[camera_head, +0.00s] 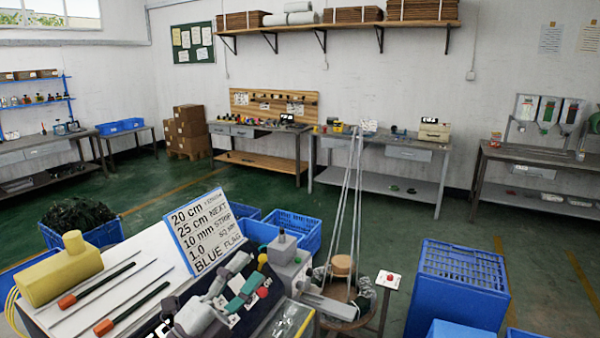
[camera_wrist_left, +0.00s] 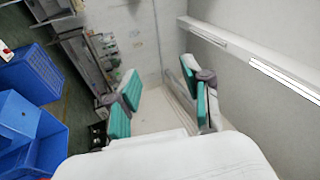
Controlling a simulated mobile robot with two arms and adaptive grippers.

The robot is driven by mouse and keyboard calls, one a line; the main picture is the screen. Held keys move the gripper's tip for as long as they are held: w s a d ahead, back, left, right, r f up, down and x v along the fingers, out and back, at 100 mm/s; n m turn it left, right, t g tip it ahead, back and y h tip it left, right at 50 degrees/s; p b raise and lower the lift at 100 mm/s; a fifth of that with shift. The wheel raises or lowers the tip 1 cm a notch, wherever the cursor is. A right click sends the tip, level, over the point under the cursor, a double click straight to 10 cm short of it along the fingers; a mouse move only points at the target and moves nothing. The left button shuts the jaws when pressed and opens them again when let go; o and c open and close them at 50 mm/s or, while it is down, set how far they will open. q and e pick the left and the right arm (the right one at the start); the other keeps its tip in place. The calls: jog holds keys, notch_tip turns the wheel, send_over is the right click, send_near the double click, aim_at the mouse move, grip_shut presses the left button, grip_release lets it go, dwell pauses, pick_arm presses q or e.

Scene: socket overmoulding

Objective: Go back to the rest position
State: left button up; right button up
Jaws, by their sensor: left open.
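My left gripper (camera_head: 243,293) is low in the middle of the head view, in front of the bench. Its grey fingers have teal pads. In the left wrist view my left gripper (camera_wrist_left: 160,84) shows its two fingers spread wide, with a clear gap and nothing between them. The floor and a pale wall lie beyond the gap. My right gripper is not in view.
A white bench (camera_head: 130,262) holds a yellow block (camera_head: 62,272), dark rods with red ends and a lettered sign (camera_head: 205,230). A grey machine (camera_head: 290,268) and a round wooden stand are close to my left gripper. A blue crate (camera_head: 460,285) stands right.

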pick_arm(q)
jog(key=s+a+f+n+g+y, duration=0.1)
jog(key=s+a+f+n+y, duration=0.1)
jog(key=a+f+n+y, duration=0.35)
jog(key=s+a+f+n+g+y, duration=0.2)
jog(key=s+f+n+y, duration=0.15)
jog(key=f+n, duration=0.4)
jog(key=s+a+f+n+g+y, duration=0.1)
jog(key=a+f+n+y, duration=0.35)
jog(key=f, duration=0.25)
jog(key=s+f+n+g, duration=0.2)
jog(key=s+f+g, duration=0.35)
jog(key=s, duration=0.45)
jog(key=s+f+n+g, duration=0.3)
jog(key=s+f+g, duration=0.25)
jog(key=s, duration=0.55)
notch_tip(320, 180, down, 31)
jog(key=s+b, duration=0.2)
jog(key=b, duration=0.1)
jog(key=s+a+f+g+b, duration=0.1)
jog(key=s+a+f+b, duration=0.1)
jog(key=s+f, duration=1.4)
jog(key=shift+s+f+g, duration=0.2)
jog(key=shift+f+g, duration=0.2)
jog(key=shift+f, duration=0.2)
